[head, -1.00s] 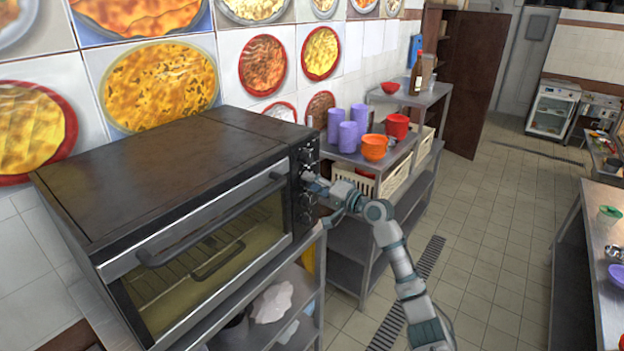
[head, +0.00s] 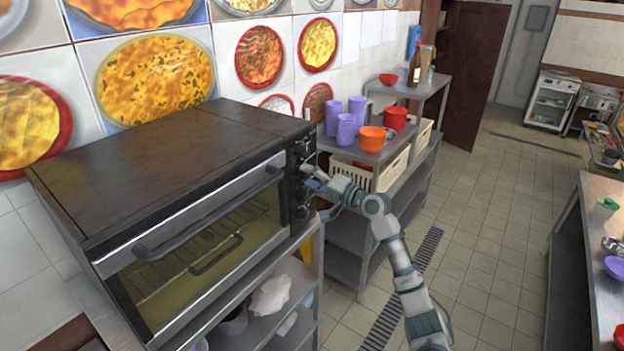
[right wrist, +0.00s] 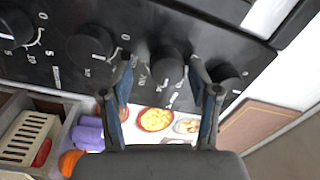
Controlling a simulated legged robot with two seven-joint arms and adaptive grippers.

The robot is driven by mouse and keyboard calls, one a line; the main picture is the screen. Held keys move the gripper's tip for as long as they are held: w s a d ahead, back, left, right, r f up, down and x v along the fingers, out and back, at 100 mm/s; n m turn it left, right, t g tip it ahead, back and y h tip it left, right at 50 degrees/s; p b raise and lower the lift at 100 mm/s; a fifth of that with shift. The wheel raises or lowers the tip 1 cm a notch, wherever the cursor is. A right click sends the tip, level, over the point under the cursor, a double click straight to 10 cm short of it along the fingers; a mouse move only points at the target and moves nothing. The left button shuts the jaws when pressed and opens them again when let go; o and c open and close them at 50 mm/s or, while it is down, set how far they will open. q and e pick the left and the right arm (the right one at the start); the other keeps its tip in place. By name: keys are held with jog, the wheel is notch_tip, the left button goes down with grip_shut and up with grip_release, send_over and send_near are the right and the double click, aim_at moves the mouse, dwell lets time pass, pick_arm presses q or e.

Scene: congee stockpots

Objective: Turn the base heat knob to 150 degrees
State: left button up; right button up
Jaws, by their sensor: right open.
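The oven (head: 170,175) has a dark control panel with several black knobs in a column at its right front edge. My right gripper (head: 308,175) is at this panel, level with the middle knobs. In the right wrist view the panel (right wrist: 130,25) spans the top with knobs in a row. My right gripper (right wrist: 162,70) is open there, with one black knob (right wrist: 168,63) between its two fingertips. Whether the fingers touch it is unclear. Another knob (right wrist: 90,45) is left of the fingers and one (right wrist: 228,78) is right. The knob labels are too small to read. My left gripper is not in view.
A metal shelf (head: 420,160) right of the oven holds purple cups (head: 346,130), an orange bowl stack (head: 372,138) and a cream crate (head: 350,172). A steel counter (head: 600,260) stands at the far right. The tiled floor between is clear.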

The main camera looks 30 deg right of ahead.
jog(key=v, duration=1.2)
jog(key=shift+w, duration=0.1)
